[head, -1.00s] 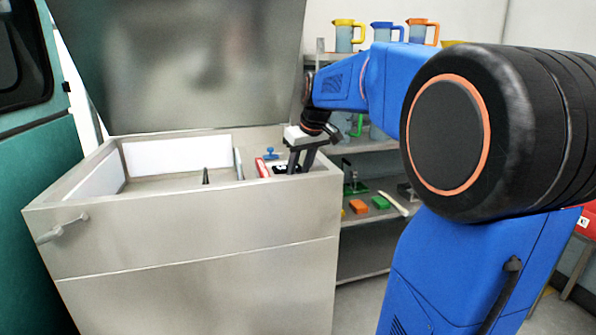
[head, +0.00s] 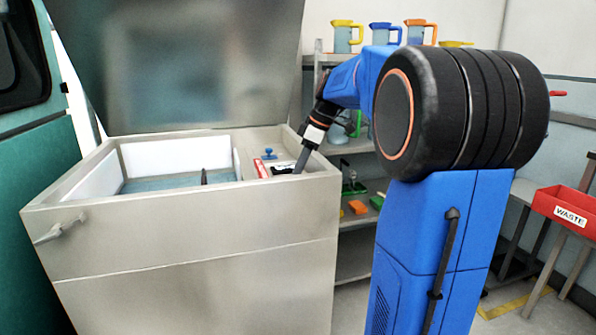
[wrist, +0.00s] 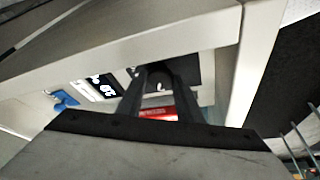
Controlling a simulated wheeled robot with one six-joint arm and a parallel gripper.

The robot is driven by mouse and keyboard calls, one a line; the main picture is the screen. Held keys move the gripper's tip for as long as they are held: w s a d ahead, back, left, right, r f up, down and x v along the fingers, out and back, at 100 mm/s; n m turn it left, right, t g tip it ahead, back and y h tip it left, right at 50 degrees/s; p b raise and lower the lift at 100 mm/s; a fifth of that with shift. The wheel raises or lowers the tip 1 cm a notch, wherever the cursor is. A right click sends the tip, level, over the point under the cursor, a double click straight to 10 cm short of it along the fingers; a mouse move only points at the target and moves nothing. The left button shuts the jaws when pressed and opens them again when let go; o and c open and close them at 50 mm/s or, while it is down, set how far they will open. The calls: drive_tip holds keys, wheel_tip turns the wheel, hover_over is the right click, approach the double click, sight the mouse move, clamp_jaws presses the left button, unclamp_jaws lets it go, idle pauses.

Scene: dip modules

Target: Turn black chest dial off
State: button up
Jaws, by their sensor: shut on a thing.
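The pale metal chest (head: 180,240) stands with its lid raised. Its control strip is at the right end of the top. My gripper (head: 299,170) points down at that strip; its fingers look edge-on in the head view. In the wrist view my gripper (wrist: 160,72) is shut on the black dial (wrist: 158,80), one finger on each side. Most of the dial is hidden by the fingers, and I cannot read its setting. A black display with white digits (wrist: 103,86) and a blue knob (wrist: 63,98) sit beside it.
A red and white label (head: 262,168) lies by the controls. Shelves with several jugs (head: 343,36) stand behind my arm. A red waste bin (head: 567,206) is at the right. The raised lid (head: 205,65) stands behind the open chest.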

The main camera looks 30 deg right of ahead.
drive_tip(key=shift+n, duration=0.4)
drive_tip(key=o, duration=1)
drive_tip(key=v, duration=1.7)
drive_tip(key=shift+w+d+r, duration=0.15)
drive_tip(key=shift+d+r, duration=0.05)
drive_tip(key=shift+d, duration=0.05)
